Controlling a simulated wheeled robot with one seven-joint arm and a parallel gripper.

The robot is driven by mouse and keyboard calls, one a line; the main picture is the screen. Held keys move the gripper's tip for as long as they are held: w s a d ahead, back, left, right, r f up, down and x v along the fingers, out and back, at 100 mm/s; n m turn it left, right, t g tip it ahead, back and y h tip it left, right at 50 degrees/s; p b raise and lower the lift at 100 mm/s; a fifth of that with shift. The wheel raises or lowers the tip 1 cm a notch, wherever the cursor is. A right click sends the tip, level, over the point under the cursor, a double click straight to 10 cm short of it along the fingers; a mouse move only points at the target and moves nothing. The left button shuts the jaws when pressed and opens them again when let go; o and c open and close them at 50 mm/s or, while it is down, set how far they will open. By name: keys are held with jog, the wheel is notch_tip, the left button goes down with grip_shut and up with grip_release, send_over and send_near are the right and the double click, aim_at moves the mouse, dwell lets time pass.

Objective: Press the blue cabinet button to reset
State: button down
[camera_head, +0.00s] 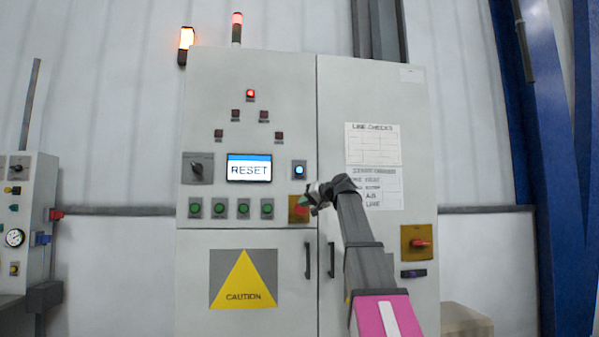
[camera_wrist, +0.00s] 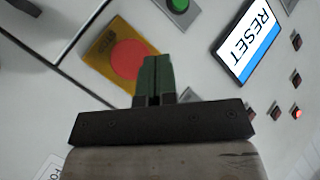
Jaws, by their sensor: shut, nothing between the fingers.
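The control cabinet (camera_head: 210,80) stands straight ahead. Its blue button (camera_head: 299,170) is lit and sits right of the screen (camera_head: 249,168), which reads RESET. My gripper (camera_head: 308,200) is shut and empty, just below the blue button in the head view and in front of the red emergency button on its yellow plate (camera_head: 296,214). In the wrist view my gripper's green fingertips (camera_wrist: 155,62) are together, beside the red button (camera_wrist: 127,60). The blue button is not visible in the wrist view. The screen shows there at the upper right (camera_wrist: 248,42).
A row of green buttons (camera_head: 219,208) lies below the screen. A rotary switch (camera_head: 198,168) is at left, and red lamps (camera_head: 250,94) are above. A red rotary handle (camera_head: 420,243) is on the right door. Two door handles (camera_head: 308,262) stick out below my gripper.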

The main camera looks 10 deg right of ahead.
aim_at(301, 170)
jog(key=s+r+n+y, duration=0.1)
jog(key=s+r, duration=0.2)
jog(key=r, duration=0.9)
jog(key=shift+s+r+t+y, duration=0.15)
jog(key=shift+r+t+y, duration=0.15)
jog(key=shift+r+t, duration=0.1)
jog(key=shift+w+f, duration=0.1)
jog(key=shift+w, duration=4.35)
jog(key=shift+w, duration=0.4)
jog(key=shift+w, duration=0.4)
jog(key=shift+s, duration=0.85)
